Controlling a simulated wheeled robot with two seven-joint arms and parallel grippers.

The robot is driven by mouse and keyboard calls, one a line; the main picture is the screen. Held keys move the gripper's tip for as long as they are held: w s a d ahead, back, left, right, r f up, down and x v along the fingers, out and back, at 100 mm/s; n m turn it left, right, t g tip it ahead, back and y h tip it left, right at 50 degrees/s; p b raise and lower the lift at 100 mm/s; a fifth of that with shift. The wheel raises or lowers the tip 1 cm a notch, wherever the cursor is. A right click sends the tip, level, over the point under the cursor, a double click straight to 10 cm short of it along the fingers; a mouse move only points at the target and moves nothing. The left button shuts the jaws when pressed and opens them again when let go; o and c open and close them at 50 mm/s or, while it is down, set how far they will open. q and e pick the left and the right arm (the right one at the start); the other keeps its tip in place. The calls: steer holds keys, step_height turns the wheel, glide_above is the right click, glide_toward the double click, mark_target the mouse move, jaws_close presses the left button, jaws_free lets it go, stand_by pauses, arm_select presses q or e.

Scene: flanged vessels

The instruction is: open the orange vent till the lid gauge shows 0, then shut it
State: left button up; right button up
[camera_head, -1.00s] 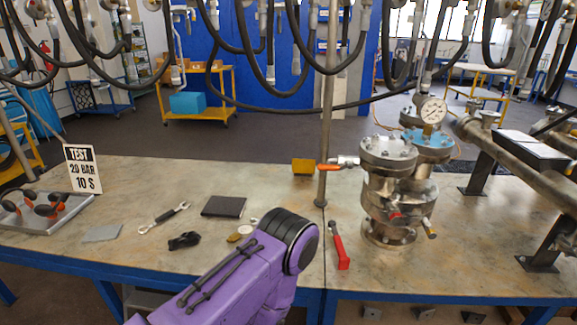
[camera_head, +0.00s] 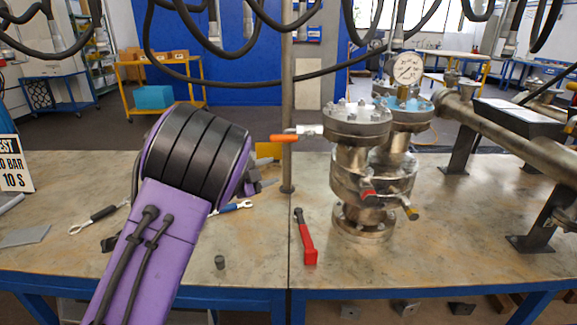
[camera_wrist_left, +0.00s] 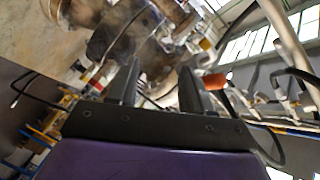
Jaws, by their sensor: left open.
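The orange vent handle (camera_head: 283,138) sticks out to the left from the steel lid (camera_head: 358,118) of the front flanged vessel. A round dial gauge (camera_head: 407,69) stands above the blue-topped vessel behind; its needle is too small to read. My left gripper is mostly hidden behind my purple wrist in the head view, with a bit of it showing left of the handle. In the left wrist view, my left gripper (camera_wrist_left: 158,88) is open with nothing seen held. An orange piece, apparently the vent handle (camera_wrist_left: 213,82), lies just outside its right finger. My right gripper is not in view.
Red and yellow valve handles (camera_head: 368,194) stick out lower on the vessel. Black hoses hang overhead. Pipework (camera_head: 500,125) is at right.

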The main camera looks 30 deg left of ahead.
mark_target(292, 138)
arm_select(q)
step_height(292, 138, up, 8)
steer(key=a+r+m+h, duration=0.1)
steer(key=a+m, duration=0.1)
steer(key=m, duration=0.3)
steer(key=x, duration=1)
steer(key=shift+f+p, duration=0.35)
steer(key=shift+p, duration=0.05)
steer(key=shift+s, duration=0.1)
jaws_close()
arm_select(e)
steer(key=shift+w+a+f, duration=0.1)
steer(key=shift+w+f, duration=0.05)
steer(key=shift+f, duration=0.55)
